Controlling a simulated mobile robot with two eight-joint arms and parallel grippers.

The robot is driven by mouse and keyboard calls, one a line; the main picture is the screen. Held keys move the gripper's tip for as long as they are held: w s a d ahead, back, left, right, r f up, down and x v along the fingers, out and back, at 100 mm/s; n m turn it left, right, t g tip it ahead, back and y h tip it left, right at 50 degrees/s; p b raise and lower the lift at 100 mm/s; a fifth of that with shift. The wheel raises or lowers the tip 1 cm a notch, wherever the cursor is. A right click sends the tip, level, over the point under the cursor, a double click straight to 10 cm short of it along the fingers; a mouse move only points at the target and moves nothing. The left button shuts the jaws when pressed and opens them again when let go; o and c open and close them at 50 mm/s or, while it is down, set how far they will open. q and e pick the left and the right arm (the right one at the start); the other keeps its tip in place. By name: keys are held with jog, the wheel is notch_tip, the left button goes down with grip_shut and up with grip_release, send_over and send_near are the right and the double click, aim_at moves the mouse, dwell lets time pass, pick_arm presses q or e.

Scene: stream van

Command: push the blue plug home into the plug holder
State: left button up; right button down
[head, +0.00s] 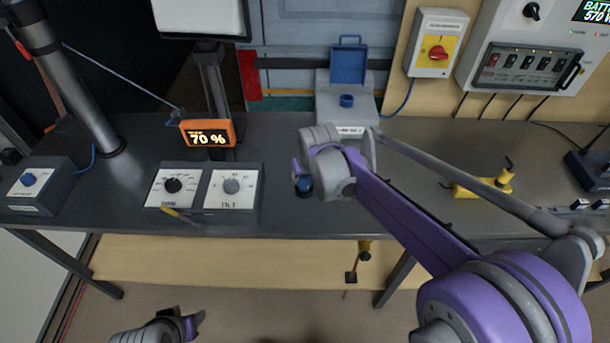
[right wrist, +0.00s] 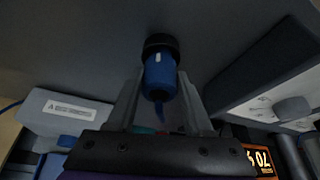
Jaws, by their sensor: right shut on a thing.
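The blue plug (head: 304,186) is in my right gripper (head: 303,178), above the front part of the dark workbench. In the right wrist view the blue plug (right wrist: 159,76), with a black collar at its far end, sits between the two grey fingers (right wrist: 160,95). A grey box with a raised blue lid (head: 348,64) and a round blue socket (head: 346,100) stands at the back; it looks like the plug holder. The plug is apart from it, in front and to its left. My left gripper (head: 188,324) is low at the bottom edge, in front of the bench; its jaws are unclear.
Two dial boxes (head: 206,188) stand left of my right gripper, with an orange 70 % display (head: 207,133) behind. A yellow clamp-like tool (head: 482,184) lies to the right, beyond my right arm. The workbench (head: 272,150) is bare just left of the grey box.

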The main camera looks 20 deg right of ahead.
jog(key=shift+f, duration=0.35)
jog(key=shift+c, duration=1.1)
grip_release()
jog(key=v, duration=1.1)
jog(key=shift+p, duration=0.45)
jog(key=s+d+f+p, duration=0.1)
jog(key=s+f+p, duration=0.1)
jog(key=s, duration=0.9)
jog(key=s+d+f+p, duration=0.1)
jog(key=s+p, duration=0.3)
jog(key=s, duration=0.7)
jog(key=shift+d+f+m+t, duration=0.3)
jog(key=shift+d+f+t, duration=0.1)
jog(key=shift+f, duration=0.15)
